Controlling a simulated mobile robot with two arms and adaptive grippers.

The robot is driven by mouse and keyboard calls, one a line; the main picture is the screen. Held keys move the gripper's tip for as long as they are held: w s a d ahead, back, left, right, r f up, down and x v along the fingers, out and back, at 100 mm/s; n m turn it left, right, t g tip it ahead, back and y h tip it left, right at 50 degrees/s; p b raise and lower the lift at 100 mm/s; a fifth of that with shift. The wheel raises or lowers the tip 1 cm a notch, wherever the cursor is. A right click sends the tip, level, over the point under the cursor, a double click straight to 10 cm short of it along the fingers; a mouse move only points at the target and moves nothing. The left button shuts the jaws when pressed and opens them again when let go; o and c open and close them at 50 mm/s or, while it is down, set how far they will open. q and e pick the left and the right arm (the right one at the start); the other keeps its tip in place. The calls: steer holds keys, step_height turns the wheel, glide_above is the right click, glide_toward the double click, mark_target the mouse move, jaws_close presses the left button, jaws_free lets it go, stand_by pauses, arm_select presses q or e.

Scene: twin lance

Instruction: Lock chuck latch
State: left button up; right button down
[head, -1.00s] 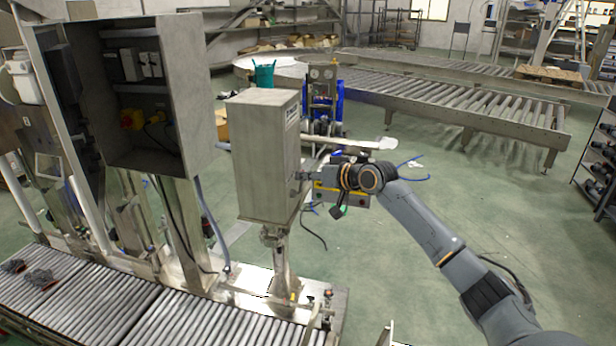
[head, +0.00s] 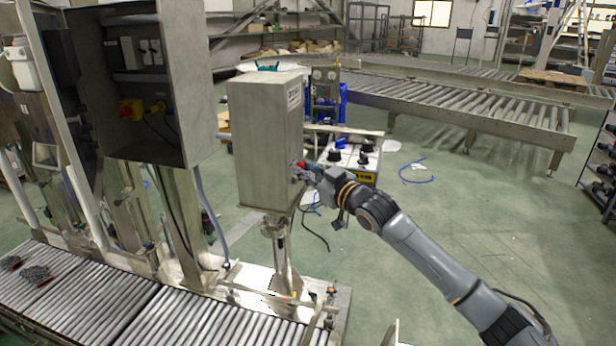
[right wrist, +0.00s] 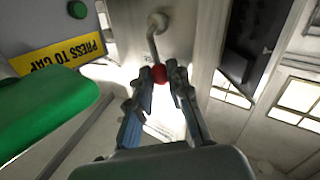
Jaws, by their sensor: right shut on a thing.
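A lever latch with a bent metal rod (right wrist: 152,42) and a red ball knob (right wrist: 159,73) is on the face of a grey metal box; the rod runs from a round pivot (right wrist: 157,22) to the knob. In the head view the red knob (head: 300,164) shows at the box's right side. My right gripper (right wrist: 164,77) has its fingers on both sides of the knob and is shut on it. In the head view the right gripper (head: 303,172) is at the box's right face. The left gripper is not in view.
The grey box (head: 265,140) stands on a post above a roller conveyor (head: 190,325). A control panel with black knobs (head: 350,157) is behind my right wrist. In the wrist view a green part (right wrist: 45,115) and a yellow "PRESS TO CAP" label (right wrist: 58,53) are close by at left.

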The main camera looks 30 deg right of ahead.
steer(key=shift+s+a+f+n+t+b, duration=0.25)
steer(key=shift+a+f+n+t+b, duration=0.15)
steer(key=shift+n+b, duration=0.5)
steer(key=shift+s+a+f+n+t+b, duration=0.2)
steer(key=shift+n+t+b, duration=0.3)
steer(key=shift+n+b, duration=0.4)
steer(key=c, duration=1.5)
jaws_free()
steer(key=v, duration=1.2)
steer(key=shift+d+f, duration=0.1)
steer(key=shift+d, duration=0.05)
